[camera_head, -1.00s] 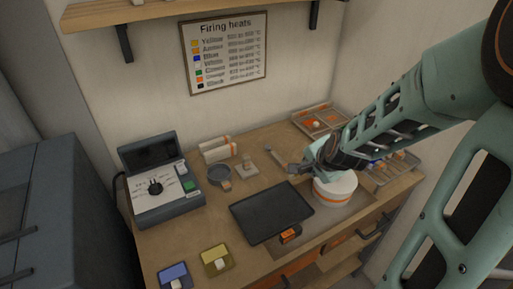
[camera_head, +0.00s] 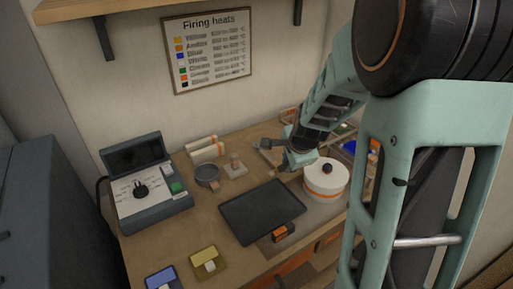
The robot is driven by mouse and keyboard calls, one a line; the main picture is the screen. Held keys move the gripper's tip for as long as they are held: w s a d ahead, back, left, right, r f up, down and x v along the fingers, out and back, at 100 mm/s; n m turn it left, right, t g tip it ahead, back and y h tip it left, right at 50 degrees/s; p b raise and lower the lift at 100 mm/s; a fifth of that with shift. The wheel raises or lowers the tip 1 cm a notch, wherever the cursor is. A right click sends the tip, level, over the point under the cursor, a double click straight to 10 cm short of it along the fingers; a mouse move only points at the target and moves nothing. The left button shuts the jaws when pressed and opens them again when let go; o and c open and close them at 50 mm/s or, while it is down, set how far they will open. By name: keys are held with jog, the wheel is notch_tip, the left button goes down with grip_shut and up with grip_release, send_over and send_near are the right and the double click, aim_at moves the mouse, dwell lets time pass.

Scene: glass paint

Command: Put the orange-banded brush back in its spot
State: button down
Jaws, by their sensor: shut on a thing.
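My gripper (camera_head: 274,155) is over the back of the worktable, left of the white round pot with an orange band (camera_head: 325,182). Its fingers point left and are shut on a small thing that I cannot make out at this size. I cannot pick out the orange-banded brush for sure. A tray (camera_head: 287,114) at the back of the table is partly hidden behind my arm, so I cannot tell which of its spots are empty.
A dark flat plate (camera_head: 262,210) lies at the table's middle. A grey round dish (camera_head: 207,174), a small stand (camera_head: 236,167) and white rolls (camera_head: 205,148) are behind it. A control box (camera_head: 145,190) stands left. Yellow (camera_head: 207,261) and blue (camera_head: 163,279) pieces lie in front.

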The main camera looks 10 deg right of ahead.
jog(key=w+m, duration=0.1)
jog(key=w+f+m+b, duration=0.1)
jog(key=m, duration=0.1)
jog(key=w+a+f+m+g+y, duration=0.1)
jog(key=shift+w+b, duration=0.25)
jog(key=shift+b, duration=0.05)
jog(key=w+m, duration=0.1)
jog(key=m, duration=0.1)
jog(key=w+a+f+m+y+b, duration=0.1)
jog(key=w+m, duration=0.1)
jog(key=w+a+m+y+b, duration=0.1)
jog(key=shift+w+f+m+t, duration=0.25)
jog(key=shift+f+m+t, duration=0.05)
jog(key=shift+f+m, duration=0.1)
jog(key=w+a+m, duration=0.1)
jog(key=w, duration=0.1)
jog(key=w+a+m+t+b, duration=0.1)
jog(key=w+m, duration=0.1)
jog(key=w+a+m+t+b, duration=0.1)
jog(key=w, duration=0.1)
jog(key=shift+a+f+m+y, duration=0.2)
jog(key=shift+f+m+y, duration=0.2)
jog(key=shift+w+a+m+t, duration=0.3)
jog(key=shift+w+t, duration=0.1)
jog(key=shift+w, duration=0.1)
jog(key=shift+f+b, duration=2.3)
jog(key=shift+b, duration=0.2)
jog(key=shift+f+b, duration=0.6)
jog(key=c, duration=1.8)
grip_release()
